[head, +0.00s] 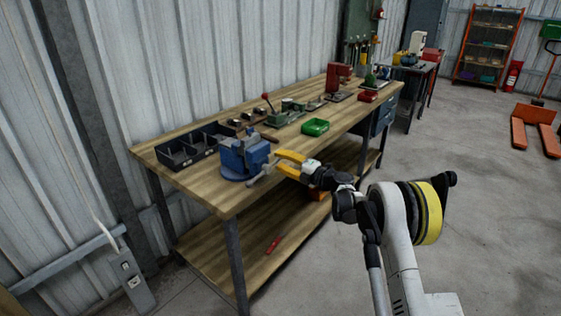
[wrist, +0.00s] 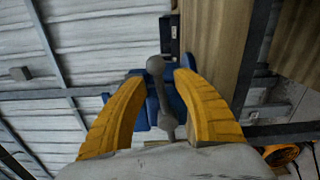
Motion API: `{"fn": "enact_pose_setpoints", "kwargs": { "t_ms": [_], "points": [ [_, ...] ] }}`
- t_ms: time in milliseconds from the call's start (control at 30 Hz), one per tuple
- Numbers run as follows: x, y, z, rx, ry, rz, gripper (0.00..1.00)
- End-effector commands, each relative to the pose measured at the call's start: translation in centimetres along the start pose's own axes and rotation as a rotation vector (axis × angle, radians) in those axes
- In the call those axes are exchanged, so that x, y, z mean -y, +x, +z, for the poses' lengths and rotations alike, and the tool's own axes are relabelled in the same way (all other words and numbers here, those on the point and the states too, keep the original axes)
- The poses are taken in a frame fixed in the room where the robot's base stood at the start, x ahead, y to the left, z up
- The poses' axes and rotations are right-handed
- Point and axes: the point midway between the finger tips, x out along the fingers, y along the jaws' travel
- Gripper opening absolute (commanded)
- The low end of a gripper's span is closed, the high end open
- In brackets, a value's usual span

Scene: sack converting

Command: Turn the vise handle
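The blue vise (head: 240,158) is mounted at the near corner of the wooden workbench. Its grey handle (head: 262,174) is a bar with knobbed ends, slanting across the front of the vise. In the wrist view the handle (wrist: 162,95) runs lengthwise between my yellow fingers, with the blue vise (wrist: 150,112) behind it, partly hidden by them. My gripper (head: 277,161) reaches in from the right at the handle. The fingers are spread, one on each side of the bar, and gaps show between them and it in the wrist view (wrist: 160,78).
The workbench (head: 205,188) has a lower shelf below. Black bins (head: 187,147) stand behind the vise against the corrugated wall. A green tray (head: 315,127), a red-knobbed lever tool (head: 285,115) and a red press (head: 338,78) stand farther along.

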Motion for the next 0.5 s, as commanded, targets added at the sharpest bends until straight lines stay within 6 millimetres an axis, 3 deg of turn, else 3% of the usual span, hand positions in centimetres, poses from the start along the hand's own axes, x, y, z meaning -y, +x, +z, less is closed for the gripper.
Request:
{"fn": "enact_pose_setpoints", "kwargs": {
  "t_ms": [233, 500],
  "points": [
    [0.0, -1.7, 0.1, 0.002, 0.0, 0.0, 0.35],
    [0.0, -7.7, 0.1, 0.003, 0.0, 0.0, 0.35]
  ]
}}
